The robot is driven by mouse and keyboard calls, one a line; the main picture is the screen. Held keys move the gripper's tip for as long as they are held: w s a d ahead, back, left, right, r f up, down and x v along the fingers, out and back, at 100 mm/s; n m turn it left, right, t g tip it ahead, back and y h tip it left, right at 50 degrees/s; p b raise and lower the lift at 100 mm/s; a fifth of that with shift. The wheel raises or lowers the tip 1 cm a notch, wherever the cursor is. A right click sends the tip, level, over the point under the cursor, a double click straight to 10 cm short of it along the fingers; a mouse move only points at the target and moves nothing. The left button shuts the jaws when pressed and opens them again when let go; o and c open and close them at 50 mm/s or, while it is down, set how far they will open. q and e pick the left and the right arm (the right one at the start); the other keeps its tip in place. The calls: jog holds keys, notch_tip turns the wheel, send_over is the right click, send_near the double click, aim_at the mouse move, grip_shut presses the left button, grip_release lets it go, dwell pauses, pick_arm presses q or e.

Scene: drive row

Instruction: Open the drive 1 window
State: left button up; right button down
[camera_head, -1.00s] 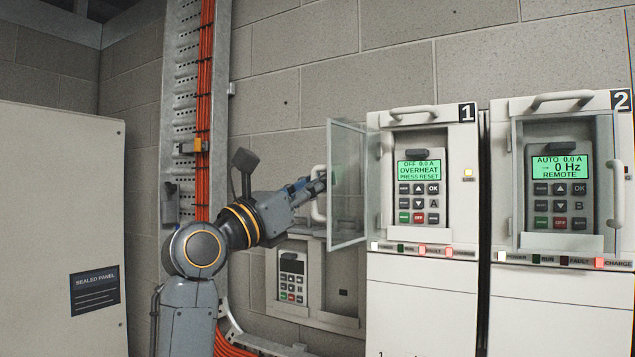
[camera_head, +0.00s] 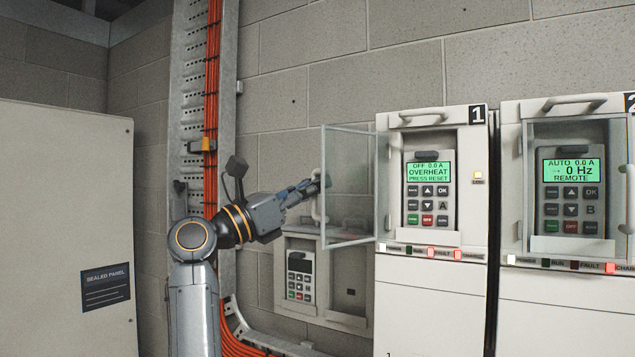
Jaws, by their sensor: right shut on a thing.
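The drive 1 window (camera_head: 347,215) is a clear pane in a thin frame. It stands swung out to the left of drive 1 (camera_head: 431,300), hinged at the left of its keypad opening. The drive 1 keypad (camera_head: 428,190) is uncovered, and its green screen reads OFF 0.0 A, OVERHEAT, PRESS RESET. My right gripper (camera_head: 317,189) is at the window's outer left edge, shut on the pale window handle (camera_head: 316,208). The fingertips are small and partly hidden at the handle. My left gripper is not in view.
Drive 2 (camera_head: 560,310) stands to the right with its window (camera_head: 578,135) shut. A wall box with a small keypad (camera_head: 300,276) is behind and below the open window. A sealed panel cabinet (camera_head: 60,220) fills the left. Orange cables (camera_head: 211,110) run up a metal tray.

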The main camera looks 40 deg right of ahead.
jog(key=shift+w+d, duration=0.1)
jog(key=c, duration=1.7)
grip_release()
jog(key=shift+w+f+t, duration=0.1)
jog(key=shift+t, duration=0.2)
jog(key=v, duration=1.2)
